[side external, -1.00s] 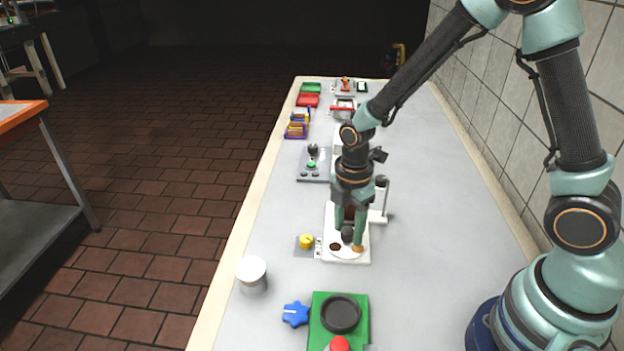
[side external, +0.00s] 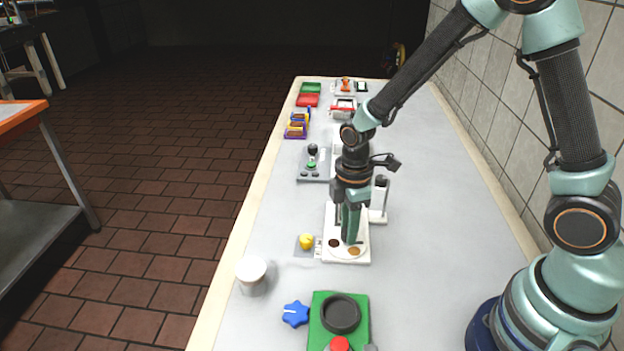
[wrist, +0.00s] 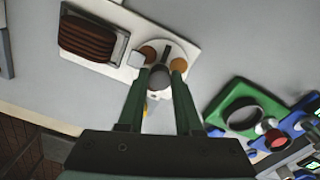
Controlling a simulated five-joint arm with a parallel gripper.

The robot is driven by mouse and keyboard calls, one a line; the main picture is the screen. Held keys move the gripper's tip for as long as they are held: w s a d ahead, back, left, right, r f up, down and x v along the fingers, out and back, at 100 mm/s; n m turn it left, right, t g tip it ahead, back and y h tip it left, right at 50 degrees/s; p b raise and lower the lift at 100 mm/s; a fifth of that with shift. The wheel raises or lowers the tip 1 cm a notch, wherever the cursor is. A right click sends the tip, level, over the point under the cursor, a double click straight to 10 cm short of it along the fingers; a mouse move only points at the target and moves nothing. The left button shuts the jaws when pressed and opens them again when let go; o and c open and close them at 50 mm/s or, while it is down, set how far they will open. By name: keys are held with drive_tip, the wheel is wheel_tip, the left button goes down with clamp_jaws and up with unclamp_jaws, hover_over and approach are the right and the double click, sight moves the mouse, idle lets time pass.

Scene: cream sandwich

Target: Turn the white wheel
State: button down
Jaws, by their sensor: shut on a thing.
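The white wheel (side external: 345,256) is a flat disc on a white base plate (side external: 365,260). It carries a dark brown round spot (side external: 334,243) and a tan one (side external: 354,251). In the wrist view a grey round knob (wrist: 159,78) rises from the wheel's middle, with the two spots near it. My gripper (side external: 350,238) points straight down over the wheel and is shut on the knob. In the wrist view its fingers (wrist: 161,80) stand on either side of the knob. In the side view the fingers hide the knob.
A yellow knob (side external: 306,242) is left of the base plate. A white cup (side external: 251,270), a blue star-shaped piece (side external: 295,314) and a green block with a black ring (side external: 340,313) are nearer the camera. A grey joystick panel (side external: 314,170) stands farther back. The table's right side is clear.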

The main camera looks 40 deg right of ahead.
drive_tip(key=m, duration=0.5)
drive_tip(key=shift+m, duration=0.3)
drive_tip(key=m, duration=0.9)
drive_tip(key=shift+a, duration=0.1)
drive_tip(key=shift+m, duration=2.2)
drive_tip(key=c, duration=0.6)
unclamp_jaws()
drive_tip(key=shift+r, duration=0.1)
wheel_tip(320, 180, up, 12)
